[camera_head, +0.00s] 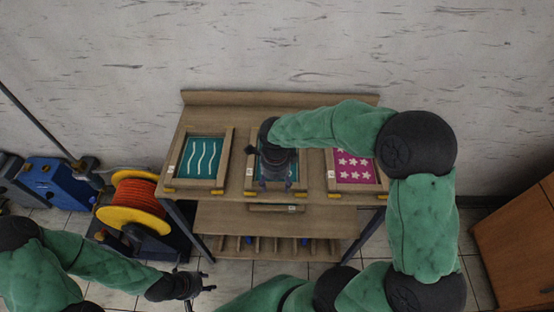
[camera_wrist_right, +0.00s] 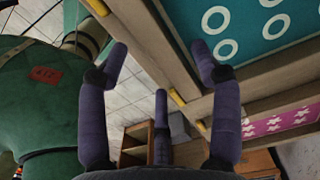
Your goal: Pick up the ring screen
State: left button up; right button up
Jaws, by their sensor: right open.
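The ring screen (camera_head: 302,174) is the middle of three wooden-framed screens on the table, and my right arm hides much of it in the head view. Its teal mesh with white rings (camera_wrist_right: 262,32) fills the upper right of the right wrist view. My right gripper (camera_head: 275,186) is over the front part of this screen. In the wrist view its fingers (camera_wrist_right: 160,55) are spread and empty, with wooden edges between and behind them; contact cannot be told. My left gripper (camera_head: 205,282) is open and empty at the lower left, away from the table.
A teal wave screen (camera_head: 203,158) lies left and a magenta star screen (camera_head: 354,166) right on the wooden table (camera_head: 240,128). Yellow tabs mark the front edges. An orange cable reel (camera_head: 137,201) and blue machine (camera_head: 55,182) stand left, a wooden cabinet (camera_head: 520,245) right.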

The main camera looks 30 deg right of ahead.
notch_tip(320, 180, down, 2)
jog(key=shift+f, duration=0.2)
grip_shut()
jog(key=shift+r, duration=0.1)
jog(key=shift+r, duration=0.1)
